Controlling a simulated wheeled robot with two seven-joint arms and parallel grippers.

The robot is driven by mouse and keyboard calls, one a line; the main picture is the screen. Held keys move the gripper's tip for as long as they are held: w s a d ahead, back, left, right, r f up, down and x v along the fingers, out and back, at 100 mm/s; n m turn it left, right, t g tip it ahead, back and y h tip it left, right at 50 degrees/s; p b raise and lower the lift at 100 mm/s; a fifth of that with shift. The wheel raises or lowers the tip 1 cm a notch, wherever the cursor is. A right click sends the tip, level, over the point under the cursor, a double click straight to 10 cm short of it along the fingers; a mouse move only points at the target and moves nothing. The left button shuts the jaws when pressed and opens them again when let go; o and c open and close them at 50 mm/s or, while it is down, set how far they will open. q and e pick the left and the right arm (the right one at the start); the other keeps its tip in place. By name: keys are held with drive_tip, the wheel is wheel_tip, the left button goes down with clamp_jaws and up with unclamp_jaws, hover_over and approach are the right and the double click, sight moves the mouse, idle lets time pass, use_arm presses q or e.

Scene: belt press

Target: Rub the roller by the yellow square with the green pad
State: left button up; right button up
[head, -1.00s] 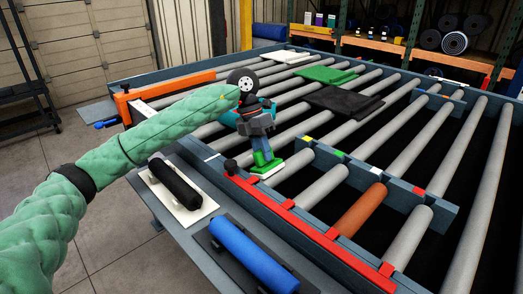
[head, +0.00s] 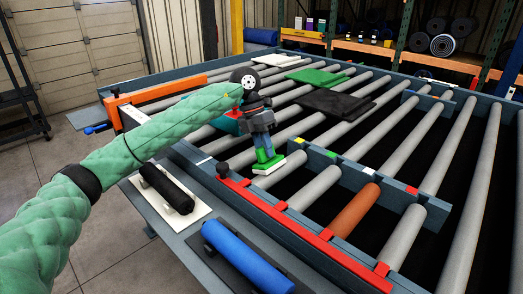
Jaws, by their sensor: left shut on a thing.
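My left gripper (head: 265,148) is shut on the green pad (head: 269,161), which has a white layer beneath it. The yellow square (head: 299,141) is on the blue divider, just up and right of the pad. The grey roller by the yellow square (head: 287,167) runs from the red rail toward the divider. The pad is over this roller and looks close against it; I cannot tell if they touch. The gripper and pad hide part of the roller. My right gripper is out of view.
A red rail (head: 300,226) edges the rollers. Green (head: 332,153), white (head: 369,170) and red (head: 411,190) squares follow along the divider. An orange roller (head: 355,211) lies to the right. Black (head: 167,188) and blue (head: 246,256) cylinders lie in front. Folded cloths lie behind.

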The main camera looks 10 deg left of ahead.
sight(258, 166)
use_arm(q)
drive_tip(key=shift+s+a+f+b, duration=0.15)
drive_tip(key=shift+s+a, duration=0.2)
drive_tip(key=shift+s, duration=0.25)
drive_tip(key=shift+s+a+f+b, duration=0.15)
drive_tip(key=shift+s+a, duration=0.15)
drive_tip(key=shift+s, duration=0.35)
drive_tip(key=shift+s+a+f+b, duration=0.15)
drive_tip(key=shift+s+a, duration=0.2)
drive_tip(key=shift+s, duration=0.25)
clamp_jaws()
drive_tip(key=shift+r, duration=0.1)
drive_tip(key=p+v, duration=0.1)
drive_tip(key=v, duration=0.5)
drive_tip(key=shift+w+r+p, duration=0.15)
drive_tip(key=shift+r+p, duration=0.05)
drive_tip(key=shift+p, duration=0.1)
drive_tip(key=v, duration=0.3)
drive_tip(key=shift+p, duration=0.3)
